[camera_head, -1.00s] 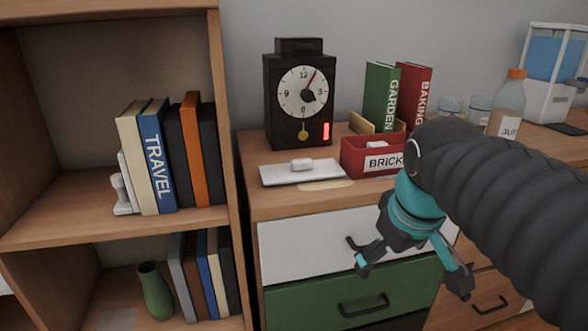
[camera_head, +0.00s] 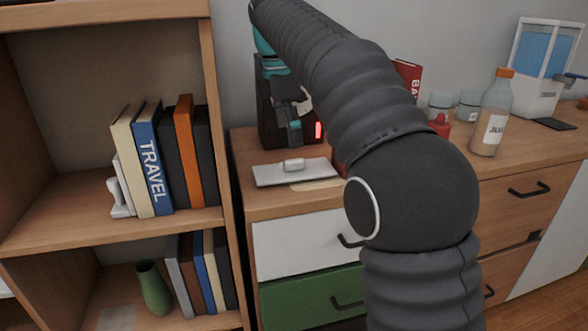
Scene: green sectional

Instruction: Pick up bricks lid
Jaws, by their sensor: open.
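The bricks lid is a flat pale plate (camera_head: 268,176) with a small white raised handle (camera_head: 293,165) on its middle. It lies flat on the wooden dresser top, near the front left corner. My gripper (camera_head: 294,130) is open and points down above the lid, in front of the black clock. It appears apart from the handle, with nothing seen between its fingers. The red bricks box (camera_head: 339,163) is almost wholly hidden behind my arm; only a sliver shows right of the lid.
The black clock (camera_head: 268,112) stands behind the lid, partly covered by my gripper. A bookcase (camera_head: 222,170) rises to the left. A red book (camera_head: 408,75), jars and an orange-capped bottle (camera_head: 490,120) stand to the right. A thin wooden piece (camera_head: 316,185) lies before the lid.

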